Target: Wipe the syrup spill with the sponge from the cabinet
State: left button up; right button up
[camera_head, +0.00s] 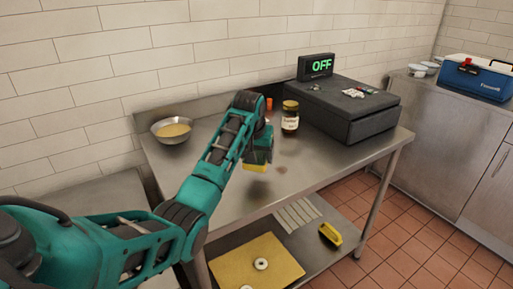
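My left gripper (262,141) reaches over the steel table (225,190) from the left and points down. It appears shut on the sponge (256,167), whose yellow lower part shows beneath the fingers. The fingers are partly hidden by the arm. The sponge is just above or on the tabletop; I cannot tell if it touches. A small brownish spot, the syrup spill (281,169), lies on the tabletop just right of the sponge. My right gripper is not in view. Steel cabinets (440,150) stand at the right.
A labelled jar (290,118) and a black cash register (345,107) stand behind the spill. A bowl (172,130) is at the back left. The lower shelf holds a yellow board (235,268) and a yellow object (330,235). A blue cooler (475,80) sits on the right counter.

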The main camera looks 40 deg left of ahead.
pick_arm(q)
jog(key=shift+r, duration=1.4)
